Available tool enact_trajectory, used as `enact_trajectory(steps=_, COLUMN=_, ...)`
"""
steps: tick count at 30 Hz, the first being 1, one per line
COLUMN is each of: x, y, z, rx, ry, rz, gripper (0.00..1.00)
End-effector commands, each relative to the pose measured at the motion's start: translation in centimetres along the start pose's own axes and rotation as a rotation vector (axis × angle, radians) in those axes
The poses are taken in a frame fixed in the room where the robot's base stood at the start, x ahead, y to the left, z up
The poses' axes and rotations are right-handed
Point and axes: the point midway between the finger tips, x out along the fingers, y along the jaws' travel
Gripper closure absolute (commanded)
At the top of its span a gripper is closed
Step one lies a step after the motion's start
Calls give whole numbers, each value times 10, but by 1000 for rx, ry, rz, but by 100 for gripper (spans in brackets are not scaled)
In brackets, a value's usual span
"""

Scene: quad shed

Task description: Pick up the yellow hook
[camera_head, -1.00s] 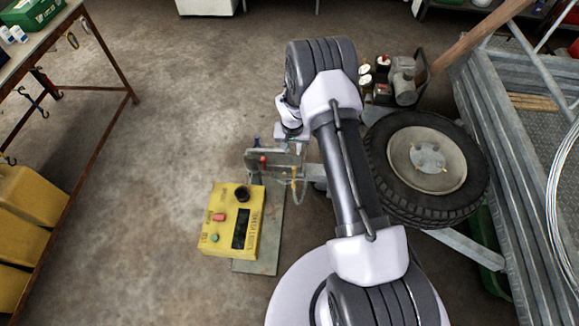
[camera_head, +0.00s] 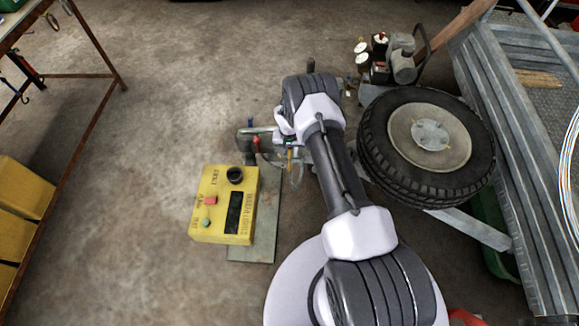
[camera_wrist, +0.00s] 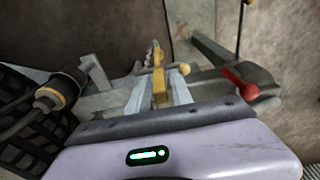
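The yellow hook (camera_wrist: 158,78) stands in the middle of the wrist view, between the two pale fingers of my gripper (camera_wrist: 160,88). A narrow gap seems to show beside it, so the fingers look open around it. Its lower part is hidden by my gripper's body. In the head view a small strip of the yellow hook (camera_head: 290,157) shows just below my gripper (camera_head: 284,142), near the grey metal stand. My wrist hides much of that spot.
A yellow control box (camera_head: 224,205) sits on a metal plate (camera_head: 263,230) left of my arm. A red-knobbed lever (camera_wrist: 240,84) is close on the gripper's right. Open floor lies to the left.

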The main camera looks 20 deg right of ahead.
Motion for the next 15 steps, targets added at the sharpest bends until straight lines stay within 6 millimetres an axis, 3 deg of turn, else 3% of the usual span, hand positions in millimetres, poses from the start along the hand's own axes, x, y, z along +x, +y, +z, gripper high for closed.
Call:
enact_trajectory(steps=3, x=-3, y=0, z=0, rx=0, ry=0, rz=0, gripper=74)
enact_trajectory(steps=7, x=-3, y=0, z=0, rx=0, ry=0, rz=0, gripper=99)
enact_trajectory(steps=15, x=-3, y=0, z=0, rx=0, ry=0, rz=0, gripper=100)
